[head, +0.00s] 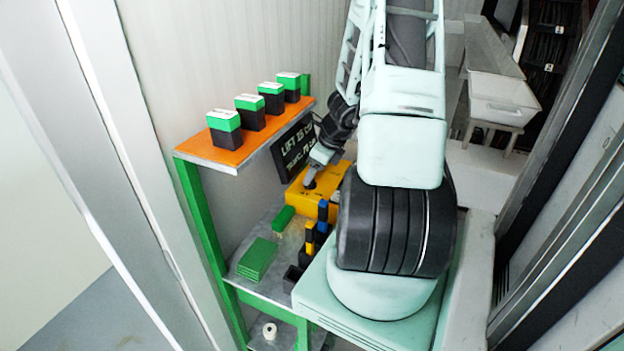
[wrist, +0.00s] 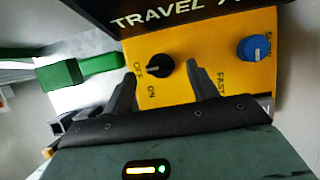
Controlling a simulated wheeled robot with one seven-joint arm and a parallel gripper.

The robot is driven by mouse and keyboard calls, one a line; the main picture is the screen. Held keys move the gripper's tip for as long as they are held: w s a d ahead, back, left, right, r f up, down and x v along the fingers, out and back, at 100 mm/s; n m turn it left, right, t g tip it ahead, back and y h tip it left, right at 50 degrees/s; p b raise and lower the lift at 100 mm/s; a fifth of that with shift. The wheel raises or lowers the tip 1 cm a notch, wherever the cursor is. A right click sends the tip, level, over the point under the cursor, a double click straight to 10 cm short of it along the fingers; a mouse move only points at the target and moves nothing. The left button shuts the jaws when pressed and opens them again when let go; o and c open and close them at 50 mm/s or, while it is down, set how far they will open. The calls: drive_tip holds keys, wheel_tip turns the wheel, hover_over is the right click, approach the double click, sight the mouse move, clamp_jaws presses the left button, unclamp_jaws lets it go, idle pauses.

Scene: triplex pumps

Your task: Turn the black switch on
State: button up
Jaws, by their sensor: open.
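The black switch (wrist: 160,69) is a round knob on a yellow control box (wrist: 190,38), which also shows in the head view (head: 329,185). OFF is printed left of the knob and ON below it in the wrist view. A pale mark on the knob's left side points toward OFF. My gripper (wrist: 148,68) is open, with one finger on each side of the knob; I cannot tell whether they touch it. In the head view my gripper (head: 310,182) is at the left part of the box, and the switch cannot be made out there.
A blue knob (wrist: 254,48) sits on the box's right side, near FAST. A black display (head: 295,147) stands behind the box. Green blocks (head: 257,259) lie on the bench to the left. An orange shelf (head: 228,156) holds several green-and-black boxes.

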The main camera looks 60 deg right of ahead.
drive_tip(key=shift+x, duration=1.1)
drive_tip(key=c, duration=1)
